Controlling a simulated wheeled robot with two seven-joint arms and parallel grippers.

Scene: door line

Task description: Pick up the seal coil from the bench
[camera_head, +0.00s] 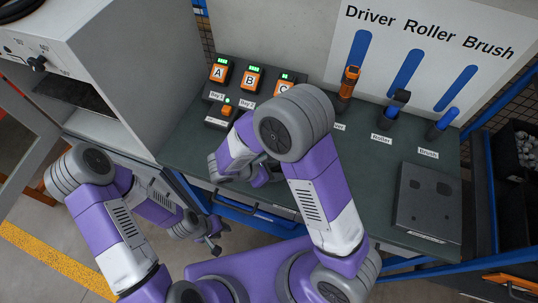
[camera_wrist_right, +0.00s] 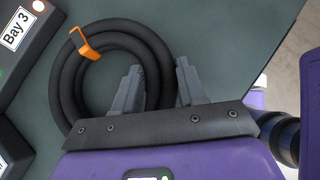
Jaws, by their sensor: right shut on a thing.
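The seal coil (camera_wrist_right: 68,75) is a black looped hose with an orange clip (camera_wrist_right: 85,42), seen in the right wrist view against the dark green bench top. My right gripper (camera_wrist_right: 159,72) is shut on the right side of the coil, with one finger inside the loop and one outside. Whether the coil touches the bench is not clear. In the head view my right arm hides most of the coil and the right gripper. My left gripper (camera_head: 212,240) hangs in front of the bench, apart from the coil; its jaws are too small to read.
Bay boxes with orange lettered panels (camera_head: 252,79) stand at the back left of the bench (camera_head: 355,190). Driver (camera_head: 348,85), roller (camera_head: 394,106) and brush (camera_head: 442,124) stand in holders at the back right. A grey plate (camera_head: 428,203) lies at the right. A grey cabinet (camera_head: 130,60) stands left.

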